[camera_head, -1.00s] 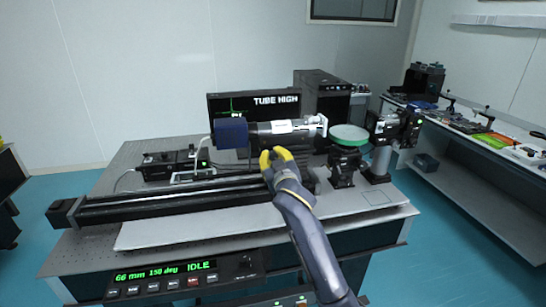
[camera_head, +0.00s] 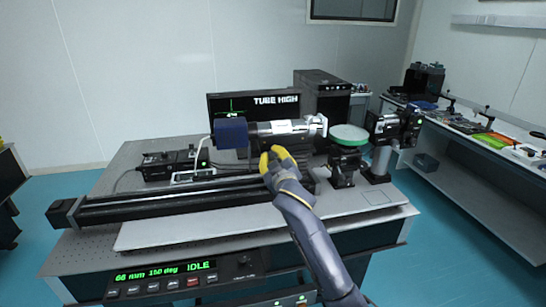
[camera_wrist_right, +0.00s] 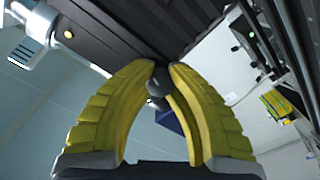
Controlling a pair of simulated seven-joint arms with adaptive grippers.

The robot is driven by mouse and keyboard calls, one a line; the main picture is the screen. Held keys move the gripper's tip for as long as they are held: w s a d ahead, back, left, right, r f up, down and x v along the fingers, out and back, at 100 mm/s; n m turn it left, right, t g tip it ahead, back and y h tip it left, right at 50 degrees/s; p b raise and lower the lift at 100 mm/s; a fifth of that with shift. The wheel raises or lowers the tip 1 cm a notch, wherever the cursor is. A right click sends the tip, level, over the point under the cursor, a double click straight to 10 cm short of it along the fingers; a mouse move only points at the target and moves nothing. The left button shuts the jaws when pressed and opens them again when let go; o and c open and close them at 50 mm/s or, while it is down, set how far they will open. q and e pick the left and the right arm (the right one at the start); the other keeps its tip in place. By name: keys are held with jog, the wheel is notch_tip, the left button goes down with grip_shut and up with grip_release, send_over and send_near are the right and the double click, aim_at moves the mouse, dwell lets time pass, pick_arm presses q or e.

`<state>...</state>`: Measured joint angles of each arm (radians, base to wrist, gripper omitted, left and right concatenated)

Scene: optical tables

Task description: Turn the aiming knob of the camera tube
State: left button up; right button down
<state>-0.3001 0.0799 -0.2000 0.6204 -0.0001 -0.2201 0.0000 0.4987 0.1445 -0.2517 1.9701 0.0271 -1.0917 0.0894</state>
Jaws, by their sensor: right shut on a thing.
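The camera tube (camera_head: 262,134) lies level above the bench, with a blue box-shaped end (camera_head: 231,133) at left and a silver section toward the right. My right gripper (camera_head: 272,153) has yellow fingers just below the tube. In the right wrist view its fingers (camera_wrist_right: 162,72) curve together around a small dark rounded knob (camera_wrist_right: 157,88), shut on it. The tube's dark body (camera_wrist_right: 110,35) fills the top of that view. The monitor (camera_head: 275,100) behind reads "TUBE HIGH". My left gripper is not in view.
A black rail (camera_head: 160,202) runs along the optical table. A green-topped round mount (camera_head: 349,134) and another device (camera_head: 395,128) stand to the right. A control panel (camera_head: 170,277) in front reads 66 mm, 150 deg, IDLE. A side bench (camera_head: 480,145) is at right.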

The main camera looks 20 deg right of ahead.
jog(key=shift+r, duration=0.15)
jog(key=c, duration=1.1)
grip_release()
jog(key=shift+c, duration=0.2)
jog(key=shift+s, duration=0.1)
jog(key=s, duration=1.2)
jog(key=shift+a, duration=0.45)
jog(key=shift+w, duration=0.1)
